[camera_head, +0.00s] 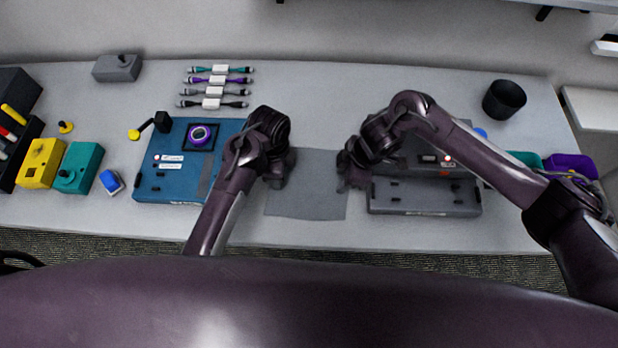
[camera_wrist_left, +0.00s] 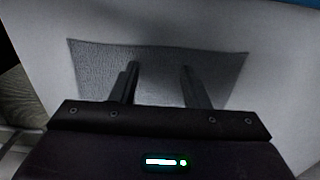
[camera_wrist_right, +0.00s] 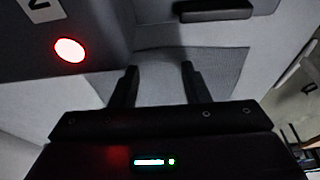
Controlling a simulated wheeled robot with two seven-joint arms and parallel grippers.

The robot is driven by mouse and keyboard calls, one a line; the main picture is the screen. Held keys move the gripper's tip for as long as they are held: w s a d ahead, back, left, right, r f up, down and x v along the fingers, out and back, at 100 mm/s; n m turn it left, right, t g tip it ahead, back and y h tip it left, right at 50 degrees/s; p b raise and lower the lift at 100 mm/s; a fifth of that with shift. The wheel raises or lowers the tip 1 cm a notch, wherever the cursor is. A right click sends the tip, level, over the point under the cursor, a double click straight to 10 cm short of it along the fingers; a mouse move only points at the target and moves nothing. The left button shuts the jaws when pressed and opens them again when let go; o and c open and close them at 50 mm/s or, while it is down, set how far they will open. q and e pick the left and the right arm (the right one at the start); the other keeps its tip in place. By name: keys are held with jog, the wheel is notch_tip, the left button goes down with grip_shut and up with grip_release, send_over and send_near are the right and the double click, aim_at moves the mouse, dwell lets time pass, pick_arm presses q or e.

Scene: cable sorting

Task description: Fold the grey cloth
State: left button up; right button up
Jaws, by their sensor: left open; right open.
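The grey cloth (camera_head: 307,195) lies flat on the table between my two grippers in the head view. My left gripper (camera_head: 277,180) is at the cloth's left edge. In the left wrist view its open fingers (camera_wrist_left: 160,84) reach over the cloth (camera_wrist_left: 88,72), with nothing between them. My right gripper (camera_head: 346,184) is at the cloth's right edge. In the right wrist view its open fingers (camera_wrist_right: 158,84) are over or beside the cloth (camera_wrist_right: 222,68), also empty. Whether the fingertips touch the cloth cannot be told.
A blue board (camera_head: 172,196) stands left of the cloth and a dark grey device (camera_head: 424,207) close to its right. Several cables (camera_head: 216,92) lie behind. A black cup (camera_head: 504,99) stands at the back right. The table's front edge (camera_head: 300,246) is near the cloth.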

pick_arm(q)
jog(key=shift+s, duration=0.15)
pick_arm(e)
jog(key=shift+s, duration=0.15)
pick_arm(q)
jog(key=shift+f, duration=0.15)
jog(key=shift+c, duration=0.2)
pick_arm(e)
jog(key=shift+f, duration=0.15)
jog(key=shift+c, duration=0.2)
pick_arm(q)
grip_shut()
pick_arm(e)
grip_shut()
pick_arm(q)
jog(key=shift+r, duration=0.2)
pick_arm(e)
jog(key=shift+r, duration=0.2)
